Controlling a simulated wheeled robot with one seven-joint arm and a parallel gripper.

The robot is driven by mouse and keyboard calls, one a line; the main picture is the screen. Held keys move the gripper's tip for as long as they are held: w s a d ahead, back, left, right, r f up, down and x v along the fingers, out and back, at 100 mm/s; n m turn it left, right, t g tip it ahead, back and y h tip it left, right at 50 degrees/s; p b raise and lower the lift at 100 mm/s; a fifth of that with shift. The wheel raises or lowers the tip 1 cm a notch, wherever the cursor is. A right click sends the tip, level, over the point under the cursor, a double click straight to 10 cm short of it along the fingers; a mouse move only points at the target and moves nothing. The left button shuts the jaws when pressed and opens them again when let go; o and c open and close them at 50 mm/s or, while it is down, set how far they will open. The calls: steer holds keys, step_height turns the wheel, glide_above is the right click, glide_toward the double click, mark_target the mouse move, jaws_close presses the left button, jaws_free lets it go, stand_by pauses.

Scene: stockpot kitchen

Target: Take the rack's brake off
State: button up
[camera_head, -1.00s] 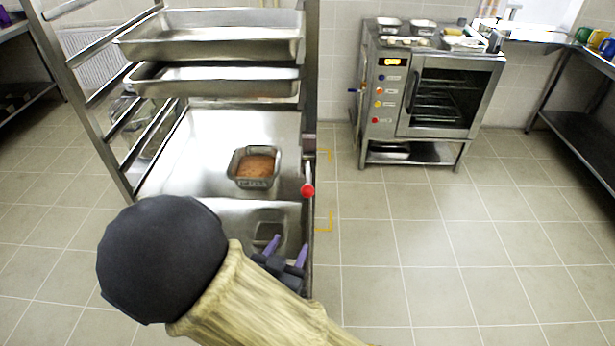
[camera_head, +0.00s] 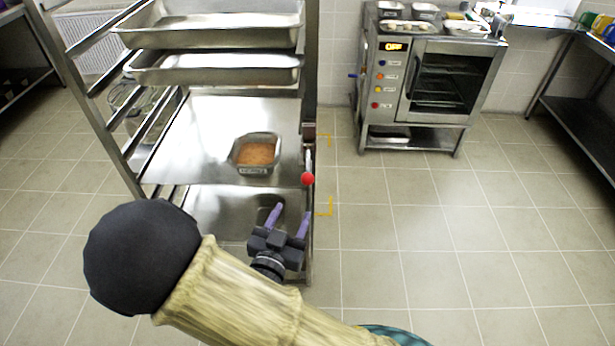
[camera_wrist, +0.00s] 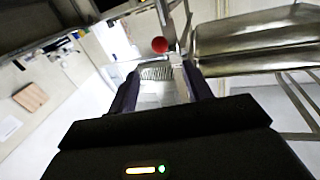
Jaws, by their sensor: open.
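The rack (camera_head: 311,80) is a tall metal frame with trays at the left of the head view. Its brake appears to be the lever with a red ball knob (camera_head: 308,179) on the right post. My gripper (camera_head: 290,212) is open and empty, below and slightly left of the knob, with its purple fingers pointing up toward it. In the wrist view the red knob (camera_wrist: 160,44) shows beyond the gap between the fingers (camera_wrist: 160,85), apart from them.
A tin with orange-brown food (camera_head: 257,153) sits on a rack shelf. Deep steel pans (camera_head: 215,70) fill the upper levels. An oven on a stand (camera_head: 440,85) is at the back right. Yellow corner marks (camera_head: 331,205) lie on the floor beside the rack. The floor at right is clear.

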mark_target(305, 183)
steer(key=p+x, duration=0.1)
steer(key=x, duration=1.1)
steer(key=shift+w+d, duration=0.15)
steer(key=shift+w, duration=0.15)
jaws_close()
